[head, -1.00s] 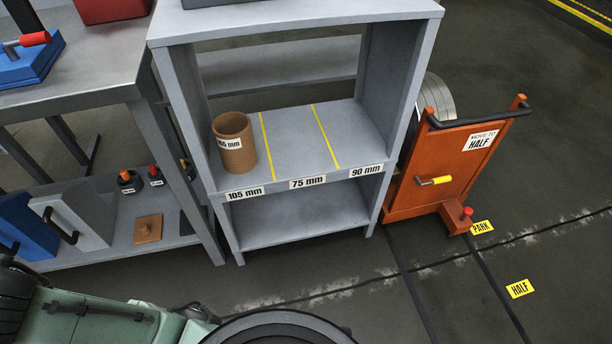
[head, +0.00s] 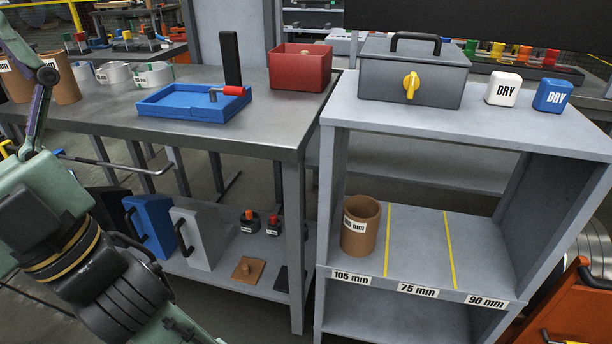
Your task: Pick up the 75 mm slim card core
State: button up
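A brown card core (head: 361,238) stands upright in the left shelf bay, over the 105 mm label; its own label is only partly legible. Two more brown card cores stand at the far left of the steel table, one at the picture edge (head: 16,88) and one beside it (head: 63,92), partly behind my arm. Their sizes cannot be read, so I cannot tell which core is the 75 mm slim one. The shelf bay (head: 418,250) over the 75 mm label is empty. My arm shows at the left, but my gripper is not in view.
Pale rings (head: 154,76), a blue tray (head: 194,102) with a red-handled tool and a red bin (head: 300,68) are on the table. A grey box (head: 414,78) and two DRY blocks (head: 503,90) sit on the shelf top. An orange cart (head: 565,310) stands at the lower right.

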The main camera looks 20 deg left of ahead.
aim_at(67, 91)
jog(key=k+j, duration=0.2)
jog(key=j, duration=0.25)
jog(key=k+j, duration=0.2)
jog(key=j, duration=0.25)
jog(key=k+j, duration=0.2)
jog(key=j, duration=0.25)
jog(key=k+j, duration=0.2)
jog(key=j, duration=0.25)
jog(key=k+j, duration=0.2)
jog(key=j, duration=0.25)
jog(key=k+j, duration=0.15)
jog(key=j, duration=0.3)
jog(key=k+j, duration=0.2)
jog(key=j, duration=0.2)
jog(key=k+j, duration=0.2)
jog(key=j, duration=0.25)
